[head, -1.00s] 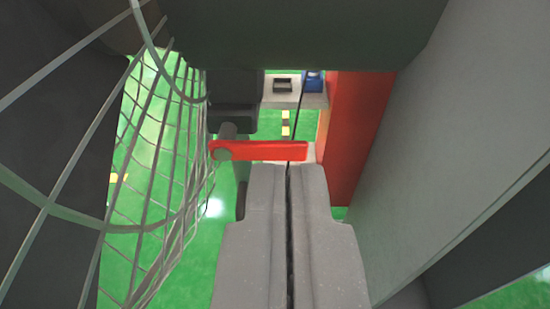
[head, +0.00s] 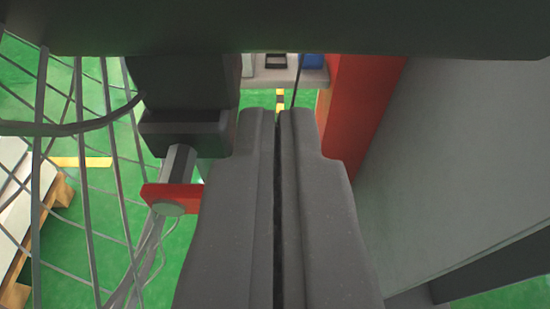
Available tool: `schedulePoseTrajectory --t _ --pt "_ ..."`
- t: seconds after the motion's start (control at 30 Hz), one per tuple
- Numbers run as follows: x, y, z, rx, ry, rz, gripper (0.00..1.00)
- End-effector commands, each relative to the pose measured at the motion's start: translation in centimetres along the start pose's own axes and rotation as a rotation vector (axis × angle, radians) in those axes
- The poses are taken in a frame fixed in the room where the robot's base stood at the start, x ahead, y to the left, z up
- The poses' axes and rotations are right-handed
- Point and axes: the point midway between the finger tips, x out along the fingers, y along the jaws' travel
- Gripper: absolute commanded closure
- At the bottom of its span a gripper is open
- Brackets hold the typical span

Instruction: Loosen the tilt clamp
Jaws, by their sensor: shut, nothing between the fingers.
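The tilt clamp shows as a red lever (head: 158,194) on a grey bolt (head: 178,165) below a dark block (head: 185,135), left of centre. The lever's right part is hidden behind my gripper. My gripper (head: 278,112) is shut and empty, its two grey fingers side by side with a thin dark line between them. The fingers reach past the lever, with the lever's pivot end to their left. I cannot tell whether they touch it.
A wire mesh (head: 90,170) hangs at the left. A red upright (head: 360,110) and a large grey panel (head: 460,150) stand close on the right. A dark beam (head: 300,28) crosses the top. A wooden pallet (head: 50,200) lies on the green floor (head: 75,240).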

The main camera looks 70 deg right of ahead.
Motion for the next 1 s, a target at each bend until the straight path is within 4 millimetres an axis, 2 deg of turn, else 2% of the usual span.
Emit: schedulePoseTrajectory --t 0.1,0.27,1.0 --pt "0.3 0.0 1.4 -0.002 0.0 0.001 1.0" --pt "0.5 0.0 2.3 -0.001 0.0 0.0 1.0" --pt "1.2 0.4 2.7 0.038 0.002 0.0 1.0"
